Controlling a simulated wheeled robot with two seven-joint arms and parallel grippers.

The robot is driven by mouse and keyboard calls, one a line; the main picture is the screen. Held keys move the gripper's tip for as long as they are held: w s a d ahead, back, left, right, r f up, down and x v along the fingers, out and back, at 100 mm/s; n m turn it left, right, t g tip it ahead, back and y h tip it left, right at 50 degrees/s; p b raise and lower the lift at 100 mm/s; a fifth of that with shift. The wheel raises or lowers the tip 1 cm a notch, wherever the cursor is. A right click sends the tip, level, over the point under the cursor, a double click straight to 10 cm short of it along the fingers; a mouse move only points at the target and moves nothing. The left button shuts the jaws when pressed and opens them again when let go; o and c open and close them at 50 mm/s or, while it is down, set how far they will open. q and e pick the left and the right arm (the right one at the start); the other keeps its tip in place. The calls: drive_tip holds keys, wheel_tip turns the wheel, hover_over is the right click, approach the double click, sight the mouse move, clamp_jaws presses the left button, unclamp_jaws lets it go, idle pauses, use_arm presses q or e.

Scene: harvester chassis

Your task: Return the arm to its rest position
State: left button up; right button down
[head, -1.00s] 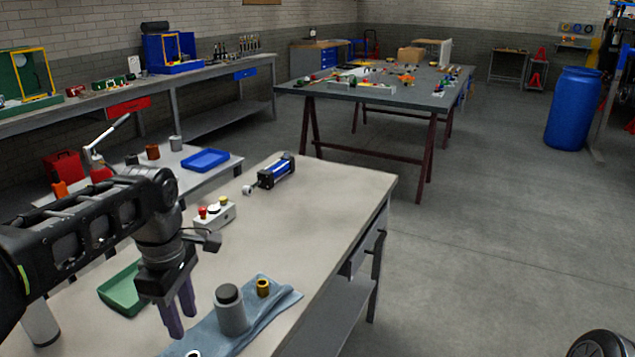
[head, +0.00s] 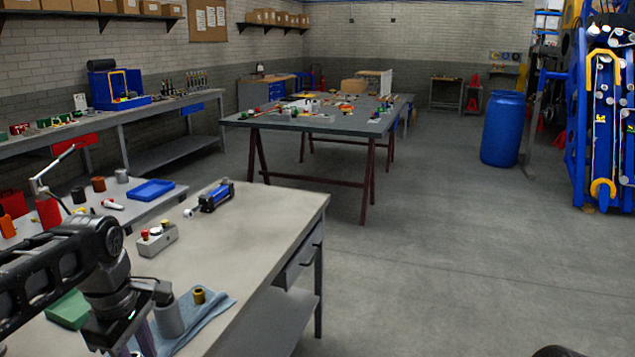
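My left arm comes in from the left over the near workbench (head: 262,222). My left gripper (head: 134,347) points down at the bottom left, above the bench near a grey cylinder (head: 168,318). Its two purple fingers look apart, with nothing visible between them; their tips are at the bottom edge. A dark rounded piece at the bottom right may be part of my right arm. My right gripper is not in view.
The cylinder and a brass bushing (head: 199,295) are by a blue cloth (head: 216,308). A button box (head: 158,240), a blue-black actuator (head: 212,196) and a green tray (head: 68,310) are on the bench. Open floor (head: 450,270) lies to the right.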

use_arm(q)
drive_tip(key=w+d+f+m+t+h, duration=0.1)
drive_tip(key=w+d+f+m+t, duration=0.25)
drive_tip(key=w+d+m, duration=0.35)
drive_tip(key=w+d+f+m+t+h, duration=0.1)
drive_tip(key=w+d+f+m, duration=0.15)
drive_tip(key=f, duration=0.45)
drive_tip(key=w+d+f+m+h, duration=0.15)
drive_tip(key=d+f, duration=0.25)
drive_tip(key=f, duration=0.4)
drive_tip(key=s+d+f+m+g, duration=0.1)
drive_tip(key=s+d+f+m, duration=0.1)
drive_tip(key=s+d+f, duration=0.35)
drive_tip(key=s+d+f+m, duration=0.2)
drive_tip(key=s+f, duration=0.4)
drive_tip(key=f, duration=0.4)
drive_tip(key=s+d+f+g, duration=0.1)
drive_tip(key=s+f, duration=0.3)
drive_tip(key=s, duration=0.4)
drive_tip(key=s+d+f+g, duration=0.2)
drive_tip(key=s+f+g, duration=0.1)
drive_tip(key=s, duration=0.5)
drive_tip(key=shift+d+f+h, duration=0.3)
drive_tip(key=shift+f+h, duration=0.05)
drive_tip(key=shift+f, duration=0.5)
